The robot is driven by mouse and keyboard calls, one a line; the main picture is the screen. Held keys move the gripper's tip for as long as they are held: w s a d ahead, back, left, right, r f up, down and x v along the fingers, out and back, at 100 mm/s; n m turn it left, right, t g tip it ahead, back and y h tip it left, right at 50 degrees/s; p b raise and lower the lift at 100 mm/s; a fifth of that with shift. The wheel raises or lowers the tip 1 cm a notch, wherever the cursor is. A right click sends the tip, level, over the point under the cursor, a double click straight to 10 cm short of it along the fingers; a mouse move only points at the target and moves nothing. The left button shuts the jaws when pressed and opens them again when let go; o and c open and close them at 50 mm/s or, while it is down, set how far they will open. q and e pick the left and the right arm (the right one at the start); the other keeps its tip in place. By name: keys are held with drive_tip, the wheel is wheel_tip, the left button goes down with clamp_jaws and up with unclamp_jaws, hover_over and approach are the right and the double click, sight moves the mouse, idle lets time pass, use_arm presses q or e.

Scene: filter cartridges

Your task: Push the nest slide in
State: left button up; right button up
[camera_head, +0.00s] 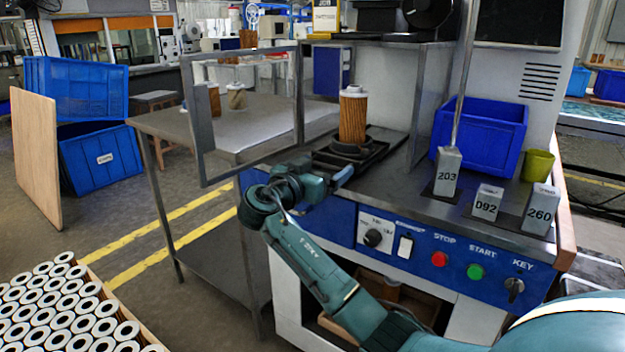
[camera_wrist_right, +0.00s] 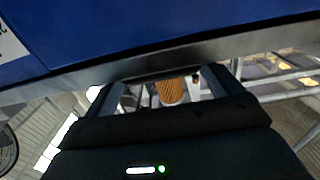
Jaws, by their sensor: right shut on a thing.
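The nest slide (camera_head: 345,158) is a dark plate on rails on the machine's steel worktop, its front end at the worktop's front left edge. A brown pleated filter cartridge (camera_head: 353,118) stands upright in its round nest; it also shows between my fingers in the right wrist view (camera_wrist_right: 171,91). My right gripper (camera_head: 343,176) is at the slide's front end, low against it, and is shut on the slide's front part. That grip is mostly hidden by the gripper body. In the right wrist view my two fingers (camera_wrist_right: 165,90) stand apart. My left gripper is out of view.
An open metal-framed door (camera_head: 299,100) stands left of the slide. A blue bin (camera_head: 480,135), a yellow-green cup (camera_head: 537,166) and numbered grey blocks (camera_head: 447,172) stand on the worktop at right. The control panel (camera_head: 440,255) runs below the front edge.

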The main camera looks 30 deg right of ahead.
drive_tip(key=shift+w, duration=0.15)
drive_tip(key=o, duration=1.1)
drive_tip(key=p+v, duration=0.1)
drive_tip(key=v, duration=1.2)
drive_tip(key=shift+c, duration=0.3)
